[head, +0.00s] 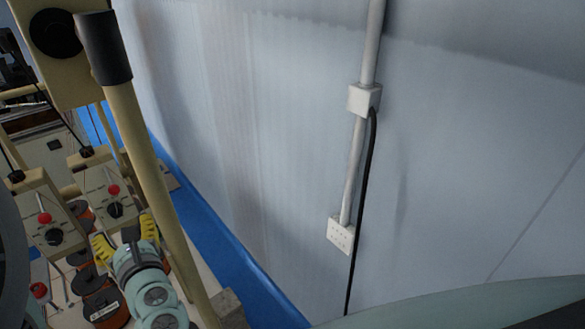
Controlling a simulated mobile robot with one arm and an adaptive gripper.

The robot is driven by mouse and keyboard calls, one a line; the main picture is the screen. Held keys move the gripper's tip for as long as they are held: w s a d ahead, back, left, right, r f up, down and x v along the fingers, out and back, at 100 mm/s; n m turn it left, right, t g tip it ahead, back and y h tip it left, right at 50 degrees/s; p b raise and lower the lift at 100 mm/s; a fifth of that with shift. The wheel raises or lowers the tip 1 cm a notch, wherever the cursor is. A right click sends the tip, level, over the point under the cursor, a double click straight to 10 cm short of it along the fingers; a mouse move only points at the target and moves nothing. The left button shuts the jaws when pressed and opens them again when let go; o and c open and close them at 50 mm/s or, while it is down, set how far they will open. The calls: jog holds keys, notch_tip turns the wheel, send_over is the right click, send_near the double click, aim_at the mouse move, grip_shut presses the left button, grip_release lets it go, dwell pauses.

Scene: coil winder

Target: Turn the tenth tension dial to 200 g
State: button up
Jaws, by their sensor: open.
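Two beige tensioner boxes stand at the left in the head view, each with a black dial on a marked face. One black dial (115,210) is on the right box (97,184), the other black dial (53,237) on the left box (38,208). I cannot tell which dial is the tenth, and the scale marks are too small to read. My gripper (124,238), with yellow fingers spread open, is just below and right of the dials. It appears empty, and I see no contact with a dial.
A beige post (146,160) rises close beside my gripper. Copper-coloured spools (100,304) stand below the boxes. Red knobs (113,190) sit above the dials. A grey wall (240,120) with a conduit (355,165) and black cable fills the right; a blue strip (215,225) runs along its foot.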

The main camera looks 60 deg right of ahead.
aim_at(117, 215)
jog(key=p+x, duration=0.1)
jog(key=x, duration=0.2)
jog(key=shift+w+r, duration=0.15)
jog(key=shift+w, duration=0.25)
jog(key=shift+p+x, duration=0.4)
jog(key=shift+x, duration=0.7)
jog(key=shift+o, duration=0.2)
jog(key=shift+d, duration=0.1)
jog(key=shift+f, duration=0.2)
grip_shut()
